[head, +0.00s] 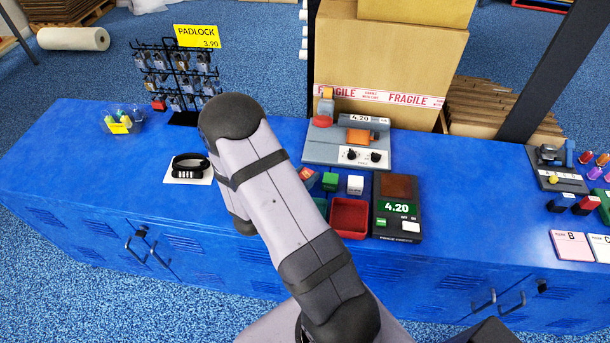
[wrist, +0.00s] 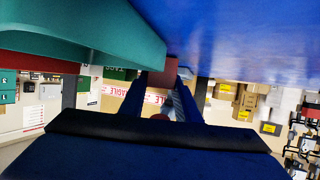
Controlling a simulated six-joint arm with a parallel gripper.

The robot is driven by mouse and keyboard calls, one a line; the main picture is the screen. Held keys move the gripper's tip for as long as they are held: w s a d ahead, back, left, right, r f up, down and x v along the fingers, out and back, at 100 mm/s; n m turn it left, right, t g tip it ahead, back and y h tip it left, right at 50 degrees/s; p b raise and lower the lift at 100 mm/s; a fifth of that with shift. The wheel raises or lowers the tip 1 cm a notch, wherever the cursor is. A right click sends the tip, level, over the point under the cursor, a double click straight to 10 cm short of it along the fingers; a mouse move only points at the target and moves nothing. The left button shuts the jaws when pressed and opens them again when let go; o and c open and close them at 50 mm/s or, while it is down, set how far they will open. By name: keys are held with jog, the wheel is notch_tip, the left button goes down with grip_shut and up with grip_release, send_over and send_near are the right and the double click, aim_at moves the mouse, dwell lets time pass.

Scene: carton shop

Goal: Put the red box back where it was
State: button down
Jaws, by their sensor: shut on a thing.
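The red box (wrist: 172,68) shows as a small dull red block between the fingertips of my gripper (wrist: 170,80) in the wrist view. My gripper is shut on it. The box is close to the blue counter surface; I cannot tell whether it touches. My arm hides most of the gripper there. A green tray (wrist: 90,30) fills the upper left of the wrist view, close beside the gripper.
A grey machine (head: 318,152) is behind the boxes. A padlock rack (head: 178,80) and a black lock on a card (head: 187,168) are at left. The counter's (head: 475,190) middle right is clear.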

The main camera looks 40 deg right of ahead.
jog(key=shift+f, duration=0.1)
jog(key=c, duration=1.6)
grip_release()
